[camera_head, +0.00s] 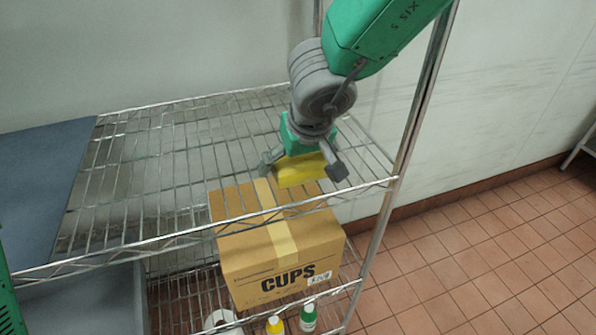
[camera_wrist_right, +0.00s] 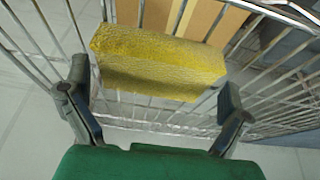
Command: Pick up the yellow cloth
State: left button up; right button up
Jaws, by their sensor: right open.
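The yellow cloth (camera_head: 299,171) is a folded block on the upper wire shelf, near its right front part. My right gripper (camera_head: 304,169) is over the cloth, with its fingers spread to either side. In the right wrist view the cloth (camera_wrist_right: 158,63) lies across the space just beyond the open fingertips of the gripper (camera_wrist_right: 152,95). I cannot tell whether either finger touches it. My left gripper does not show; only a green piece is at the left edge of the head view.
The wire shelf (camera_head: 160,150) is mostly bare left of the cloth. A blue-grey board or tray (camera_head: 38,190) is at its left. A cardboard box marked CUPS (camera_head: 245,262) and several bottles (camera_head: 307,318) stand below. A metal post (camera_head: 412,125) rises at the right.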

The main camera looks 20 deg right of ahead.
jog(key=shift+w+f, duration=0.15)
jog(key=shift+f, duration=0.15)
jog(key=shift+d, duration=0.35)
jog(key=c, duration=0.9)
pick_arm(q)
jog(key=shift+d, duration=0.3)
